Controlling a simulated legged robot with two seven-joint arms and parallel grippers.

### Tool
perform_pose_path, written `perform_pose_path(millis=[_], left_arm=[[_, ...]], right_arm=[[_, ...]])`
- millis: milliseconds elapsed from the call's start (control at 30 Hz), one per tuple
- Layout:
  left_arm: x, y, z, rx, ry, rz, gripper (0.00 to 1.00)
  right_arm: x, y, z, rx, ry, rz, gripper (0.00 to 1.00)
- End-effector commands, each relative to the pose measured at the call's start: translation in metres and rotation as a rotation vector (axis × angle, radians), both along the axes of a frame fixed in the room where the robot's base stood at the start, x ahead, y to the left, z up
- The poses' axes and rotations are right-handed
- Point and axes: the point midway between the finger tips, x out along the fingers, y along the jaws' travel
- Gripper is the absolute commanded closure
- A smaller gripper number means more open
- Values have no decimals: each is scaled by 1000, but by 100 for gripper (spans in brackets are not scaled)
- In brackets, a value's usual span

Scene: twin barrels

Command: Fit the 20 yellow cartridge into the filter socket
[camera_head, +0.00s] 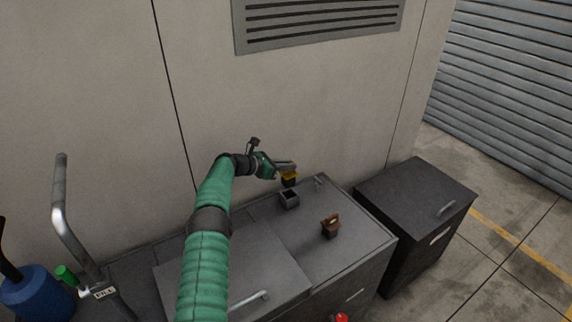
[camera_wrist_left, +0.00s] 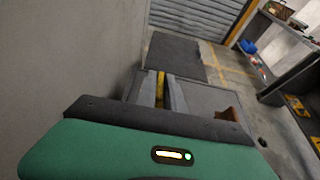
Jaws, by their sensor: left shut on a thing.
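The yellow cartridge (camera_head: 289,176) has a yellow top and a dark lower part. My left gripper (camera_head: 285,168) is shut on it and holds it up near the wall. In the head view the cartridge shows just above a small dark open box, the likely filter socket (camera_head: 289,202), on the grey cabinet top. I cannot tell whether the two touch. In the left wrist view the yellow cartridge (camera_wrist_left: 160,85) shows between the two fingers (camera_wrist_left: 162,95); its lower part and the socket are hidden there. My right gripper is not in view.
A brown-topped dark piece (camera_head: 331,225) stands on the cabinet top (camera_head: 350,252) to the right. A small grey fitting (camera_head: 319,183) is at the back edge. A separate dark cabinet (camera_head: 415,190) stands right. A bent grey handle (camera_head: 60,205) and blue container (camera_head: 38,294) are left.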

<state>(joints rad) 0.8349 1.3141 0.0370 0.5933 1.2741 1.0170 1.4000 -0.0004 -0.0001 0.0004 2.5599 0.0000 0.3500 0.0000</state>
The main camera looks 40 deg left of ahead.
Motion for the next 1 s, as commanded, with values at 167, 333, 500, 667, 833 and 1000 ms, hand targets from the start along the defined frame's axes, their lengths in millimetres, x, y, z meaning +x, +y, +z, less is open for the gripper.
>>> perform_pose_path(millis=[167,333,500,667,833,1000], left_arm=[[0,1,-26,-1,0,0,100],[-1,3,-37,-4,-1,1,100],[-1,3,-37,-4,-1,2,100],[-1,2,-36,-2,0,1,100],[0,1,-35,-1,-1,1,100],[-2,1,-35,-3,0,2,100]], right_arm=[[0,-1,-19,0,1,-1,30],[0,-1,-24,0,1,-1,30],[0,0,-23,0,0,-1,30],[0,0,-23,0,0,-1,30],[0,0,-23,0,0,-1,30],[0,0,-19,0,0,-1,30]])
